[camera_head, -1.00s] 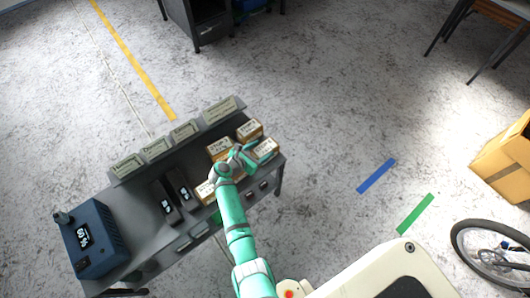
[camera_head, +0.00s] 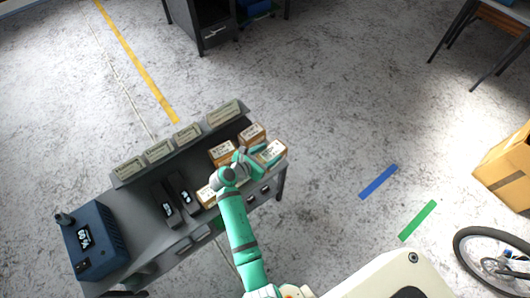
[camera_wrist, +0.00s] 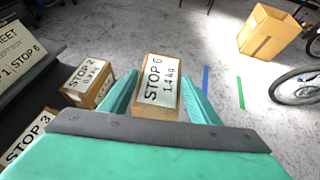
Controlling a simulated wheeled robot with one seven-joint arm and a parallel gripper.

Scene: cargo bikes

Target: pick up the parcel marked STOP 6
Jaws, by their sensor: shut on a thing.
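The parcel marked STOP 6 (camera_wrist: 157,86) is a small brown box with a white label that also reads 1.4 kg. In the wrist view it sits between the two green fingers of my gripper (camera_wrist: 158,100), which is shut on it. In the head view the parcel (camera_head: 271,152) is at the right end of the grey bench, with my gripper (camera_head: 258,160) at its left side. Whether the parcel touches the bench top is hard to tell.
A STOP 2 parcel (camera_wrist: 88,84) and a STOP 3 parcel (camera_wrist: 28,138) stand close on the left in the wrist view. The grey bench (camera_head: 150,222) carries a blue device (camera_head: 95,238) and sign cards. Open floor lies right of the bench, with a large box (camera_head: 508,172) and bicycle wheel (camera_head: 490,252) beyond.

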